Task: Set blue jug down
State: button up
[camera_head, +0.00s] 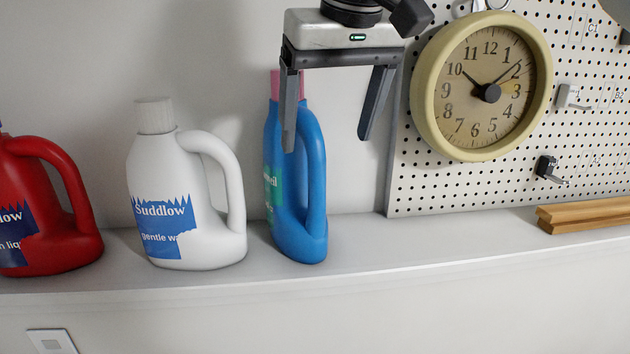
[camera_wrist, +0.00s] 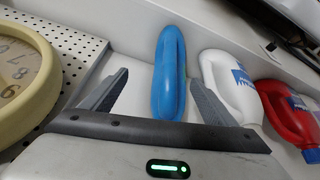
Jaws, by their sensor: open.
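The blue jug (camera_head: 302,190) with a pink cap stands upright on the white shelf, right of the white jug. My gripper (camera_head: 327,143) is open above and in front of it, with the left finger overlapping the jug's upper part in the head view and the right finger clear to its right. In the wrist view the blue jug (camera_wrist: 169,75) shows between the two fingers of my gripper (camera_wrist: 160,82), with room on both sides. I see no finger closed on the jug.
A white jug (camera_head: 178,210) and a red jug (camera_head: 48,215) stand to the left on the shelf (camera_head: 262,276). A clock (camera_head: 460,112) hangs on the pegboard (camera_head: 408,190) at right. Wooden pieces (camera_head: 585,215) lie at far right; the shelf between is bare.

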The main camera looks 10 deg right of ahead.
jog(key=s+d+f+m, duration=0.1)
jog(key=s+d+f, duration=0.1)
jog(key=s+f, duration=0.2)
jog(key=s+d+f+m, duration=0.1)
jog(key=s+f, duration=0.3)
jog(key=f, duration=0.7)
jog(key=s+d+f+t, duration=0.1)
jog(key=s+d+f, duration=0.1)
jog(key=s+f, duration=0.3)
notch_tip(320, 180, down, 3)
jog(key=shift+d+r+m+h, duration=0.2)
jog(key=shift+d+m+h, duration=0.15)
jog(key=shift+m+h, duration=0.05)
jog(key=shift+s, duration=0.1)
